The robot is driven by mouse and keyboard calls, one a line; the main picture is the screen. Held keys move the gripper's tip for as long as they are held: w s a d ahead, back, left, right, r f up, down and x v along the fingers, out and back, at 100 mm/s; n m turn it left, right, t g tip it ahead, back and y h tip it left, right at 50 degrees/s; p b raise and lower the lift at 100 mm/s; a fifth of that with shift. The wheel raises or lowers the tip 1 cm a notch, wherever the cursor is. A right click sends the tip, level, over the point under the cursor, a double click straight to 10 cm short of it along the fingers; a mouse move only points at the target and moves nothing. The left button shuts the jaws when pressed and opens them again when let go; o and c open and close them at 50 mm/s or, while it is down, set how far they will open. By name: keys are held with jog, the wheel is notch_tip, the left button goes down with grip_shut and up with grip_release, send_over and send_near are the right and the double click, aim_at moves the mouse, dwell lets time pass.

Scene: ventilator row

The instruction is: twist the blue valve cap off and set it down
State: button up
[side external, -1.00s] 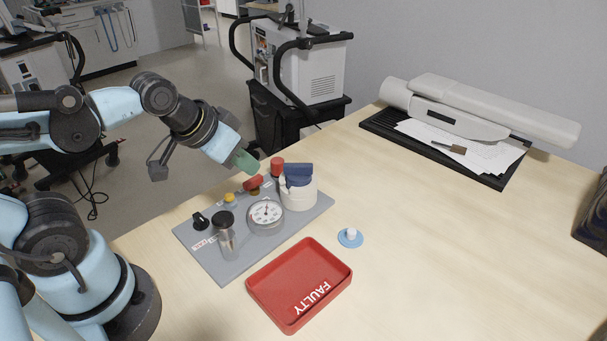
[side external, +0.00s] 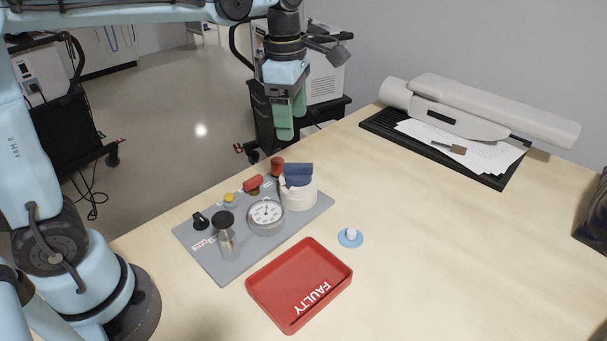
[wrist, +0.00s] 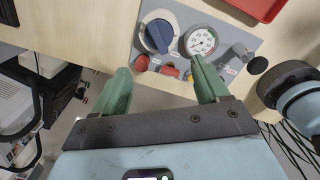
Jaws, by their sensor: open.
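The blue valve cap (side external: 299,175) is a dark blue winged knob on a white round body (side external: 298,194) at the back right corner of the grey panel. The cap also shows in the wrist view (wrist: 158,35), on the white body. My gripper (side external: 291,126) points down with its green fingers apart and empty. In the side view it appears above the cap, with a gap between. In the wrist view the cap lies beyond the fingertips (wrist: 160,68), between their lines.
The grey panel (side external: 207,262) also bears a dial gauge (side external: 266,214), red knobs (side external: 253,183), a yellow button (side external: 230,199) and a metal post with a black top (side external: 226,235). A red FAULTY tray (side external: 300,283) and a light blue disc (side external: 350,239) sit in front.

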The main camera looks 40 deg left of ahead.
aim_at(298, 165)
jog(key=f+n, duration=0.1)
jog(key=f, duration=0.3)
jog(key=w+f+n, duration=0.1)
jog(key=f, duration=0.3)
jog(key=f+n, duration=0.1)
jog(key=f, duration=0.3)
jog(key=shift+w+d+f+g, duration=0.1)
jog(key=shift+w+g, duration=0.05)
jog(key=shift+g, duration=0.25)
jog(key=c, duration=0.8)
jog(key=n, duration=0.4)
jog(key=shift+n, duration=0.4)
jog(key=o, duration=1)
